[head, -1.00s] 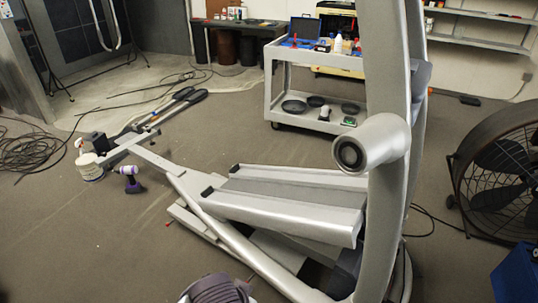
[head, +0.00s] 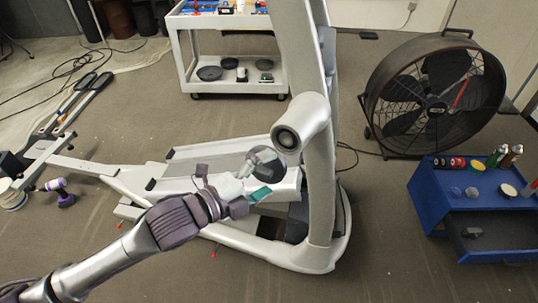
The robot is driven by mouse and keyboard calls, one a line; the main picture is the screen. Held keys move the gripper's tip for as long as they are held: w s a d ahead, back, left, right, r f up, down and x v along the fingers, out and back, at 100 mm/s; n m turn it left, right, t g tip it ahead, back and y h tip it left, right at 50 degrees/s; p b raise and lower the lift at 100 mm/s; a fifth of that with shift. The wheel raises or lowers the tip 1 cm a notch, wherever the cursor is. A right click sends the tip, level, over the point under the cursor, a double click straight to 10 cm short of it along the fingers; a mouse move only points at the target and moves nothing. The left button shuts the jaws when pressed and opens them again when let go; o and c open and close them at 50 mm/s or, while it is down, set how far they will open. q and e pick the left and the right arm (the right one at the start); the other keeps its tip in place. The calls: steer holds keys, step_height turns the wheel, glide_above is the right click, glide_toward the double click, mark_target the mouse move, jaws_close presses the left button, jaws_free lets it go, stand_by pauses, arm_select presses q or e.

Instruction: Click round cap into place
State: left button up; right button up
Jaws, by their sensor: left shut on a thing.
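My left gripper (head: 246,180) reaches in from the lower left and is shut on a round cap (head: 268,161), a dark, partly see-through disc. The cap is held in front of the grey elliptical frame (head: 321,190), just below and left of the round open end (head: 287,138) of the stub on its upright. The cap looks apart from that end; the depth gap is hard to tell. A small teal piece (head: 259,194) shows beside the fingers; what it belongs to is unclear. My right gripper is not in view.
A blue tool cart (head: 440,205) with cans, round pieces and an open drawer stands at the right. A large fan (head: 437,95) stands behind it. A grey cart (head: 190,75) is at the back. A purple drill (head: 62,192) lies on the floor at the left.

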mark_target(269, 163)
arm_select(q)
steer(key=shift+d+r+m+h, duration=0.2)
steer(key=shift+r, duration=0.3)
steer(key=shift+d+r+m+h, duration=0.15)
steer(key=shift+r+m+h, duration=0.05)
steer(key=shift+r, duration=0.25)
steer(key=shift+w+d+f, duration=0.1)
steer(key=shift+w+d, duration=0.2)
steer(key=shift+w, duration=0.3)
steer(key=shift+w+d+f+b, duration=0.1)
steer(key=shift+w+d+b, duration=0.15)
steer(key=shift+w, duration=0.25)
steer(key=shift+w+d+f+b, duration=0.1)
steer(key=shift+w+d+b, duration=0.15)
steer(key=shift+w, duration=0.2)
steer(key=shift+w+d+b, duration=0.15)
steer(key=shift+w+d, duration=0.1)
steer(key=shift+w, duration=0.25)
steer(key=shift+w+d+b, duration=0.15)
steer(key=shift+w+d, duration=0.1)
steer(key=shift+w, duration=0.2)
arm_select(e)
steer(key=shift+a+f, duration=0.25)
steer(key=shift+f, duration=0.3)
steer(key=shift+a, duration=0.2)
arm_select(q)
steer(key=shift+w+d, duration=0.25)
steer(key=shift+w, duration=0.25)
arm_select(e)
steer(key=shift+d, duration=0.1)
